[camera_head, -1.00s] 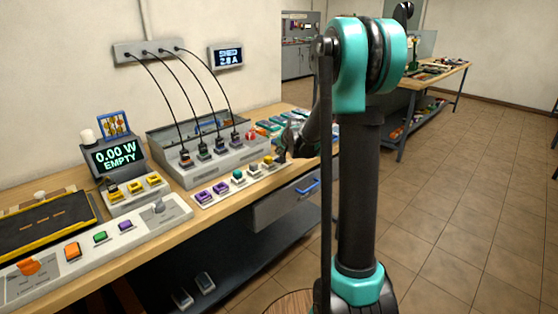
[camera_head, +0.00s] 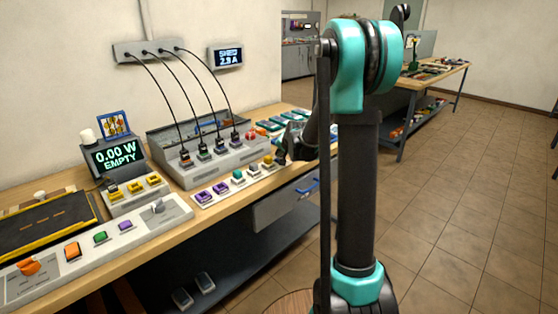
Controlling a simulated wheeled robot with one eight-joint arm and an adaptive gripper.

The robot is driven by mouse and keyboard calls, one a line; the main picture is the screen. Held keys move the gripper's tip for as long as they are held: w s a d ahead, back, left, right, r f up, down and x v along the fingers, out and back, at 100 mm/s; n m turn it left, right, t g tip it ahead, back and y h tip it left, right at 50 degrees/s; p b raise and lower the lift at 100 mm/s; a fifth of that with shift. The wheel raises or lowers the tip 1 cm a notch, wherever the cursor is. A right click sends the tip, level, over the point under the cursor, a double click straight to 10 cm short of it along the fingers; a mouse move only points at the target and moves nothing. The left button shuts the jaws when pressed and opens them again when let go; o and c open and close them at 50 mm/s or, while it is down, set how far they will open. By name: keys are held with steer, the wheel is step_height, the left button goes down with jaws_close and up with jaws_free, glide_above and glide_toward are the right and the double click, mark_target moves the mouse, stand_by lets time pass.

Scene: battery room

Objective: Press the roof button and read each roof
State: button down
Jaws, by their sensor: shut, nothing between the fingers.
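A strip of buttons (camera_head: 210,203) lies along the front of the bench, with purple, green, grey and yellow caps. I cannot tell which is the roof button. My gripper (camera_head: 283,158) is shut and empty at the right end of this strip, close to the yellow button (camera_head: 268,160). Whether it touches a button is not clear. A wall display (camera_head: 228,57) shows a small top line that looks like "SHED" and "2.9 A" below it. A second display (camera_head: 117,156) on the bench reads "0.00 W EMPTY".
Behind the strip stands a grey unit (camera_head: 222,166) with several plugs, whose black cables run up to a wall box (camera_head: 148,51). A control panel (camera_head: 62,262) and black tray (camera_head: 40,228) fill the left. The floor (camera_head: 455,200) at right is clear.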

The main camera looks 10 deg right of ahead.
steer(key=shift+f, duration=0.25)
steer(key=shift+r, duration=0.1)
stand_by(0.5)
steer(key=shift+r, duration=0.7)
steer(key=shift+r, duration=0.1)
steer(key=shift+r, duration=2.4)
steer(key=s+d+f+n+g, duration=0.1)
steer(key=s+f, duration=0.3)
steer(key=s, duration=0.9)
steer(key=s+d+f+n+g+h, duration=0.1)
steer(key=s+f, duration=0.4)
steer(key=s, duration=0.9)
steer(key=s+d+f+n+g+h, duration=0.1)
steer(key=s+f+n, duration=0.3)
steer(key=s, duration=1)
steer(key=shift+d+f+n+g, duration=0.35)
steer(key=shift+d+g, duration=0.1)
steer(key=shift+g, duration=0.45)
steer(key=shift+w, duration=0.1)
